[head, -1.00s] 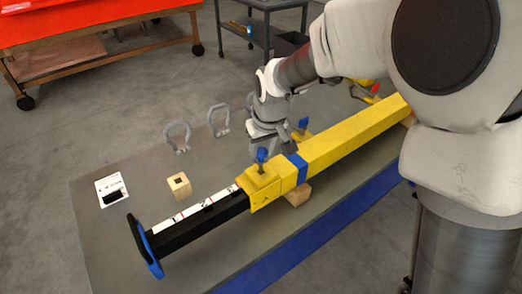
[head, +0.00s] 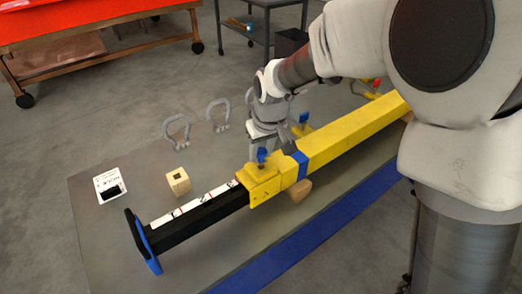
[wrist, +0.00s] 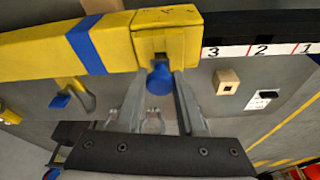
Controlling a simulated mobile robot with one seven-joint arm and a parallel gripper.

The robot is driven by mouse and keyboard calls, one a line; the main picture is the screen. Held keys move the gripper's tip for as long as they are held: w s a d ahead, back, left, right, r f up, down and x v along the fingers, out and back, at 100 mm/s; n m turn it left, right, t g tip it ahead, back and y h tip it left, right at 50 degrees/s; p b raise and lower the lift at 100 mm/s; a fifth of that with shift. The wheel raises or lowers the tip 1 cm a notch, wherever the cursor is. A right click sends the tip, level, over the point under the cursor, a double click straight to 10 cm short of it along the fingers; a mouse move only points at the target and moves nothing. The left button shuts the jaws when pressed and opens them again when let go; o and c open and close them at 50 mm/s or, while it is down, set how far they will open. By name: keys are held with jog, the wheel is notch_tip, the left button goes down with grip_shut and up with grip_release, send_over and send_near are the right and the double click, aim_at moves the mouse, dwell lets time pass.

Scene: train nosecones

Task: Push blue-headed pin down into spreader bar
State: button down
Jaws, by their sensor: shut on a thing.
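The yellow spreader bar (head: 345,137) lies across the table, with a black inner bar (head: 205,215) reaching out of its left end. The blue-headed pin (head: 262,156) stands in the collar near that end. In the wrist view, the blue pin head (wrist: 159,80) is between the two fingers of my gripper (wrist: 159,84), in front of a dark opening in the yellow collar (wrist: 168,40). My gripper is shut on the pin, and also shows in the head view (head: 264,148). The pin's shaft is mostly hidden, so I cannot tell its exact depth.
A wooden block with a square hole (head: 178,181), a white card (head: 110,186) and two grey shackles (head: 177,131) (head: 219,115) sit behind the bar. Another blue-headed part (head: 304,118) is close right of my gripper. A wooden support (head: 299,191) is under the bar.

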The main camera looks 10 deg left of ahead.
jog(key=shift+f+b, duration=0.65)
jog(key=shift+f, duration=0.25)
jog(key=shift+c, duration=2.2)
grip_release()
jog(key=p+v, duration=0.1)
jog(key=v, duration=1.6)
jog(key=shift+r+p, duration=0.2)
jog(key=shift+p, duration=0.2)
jog(key=shift+d, duration=0.1)
jog(key=s+d+m+t+h, duration=0.1)
jog(key=s+d+m, duration=0.3)
jog(key=s+d, duration=0.3)
jog(key=s+d+m+t+h, duration=0.1)
jog(key=s+d, duration=0.7)
jog(key=d, duration=0.8)
jog(key=m+t, duration=0.1)
jog(key=m, duration=0.1)
jog(key=shift+s+d+m+p, duration=0.3)
jog(key=shift+s+d+m, duration=0.05)
jog(key=shift+d+m, duration=0.05)
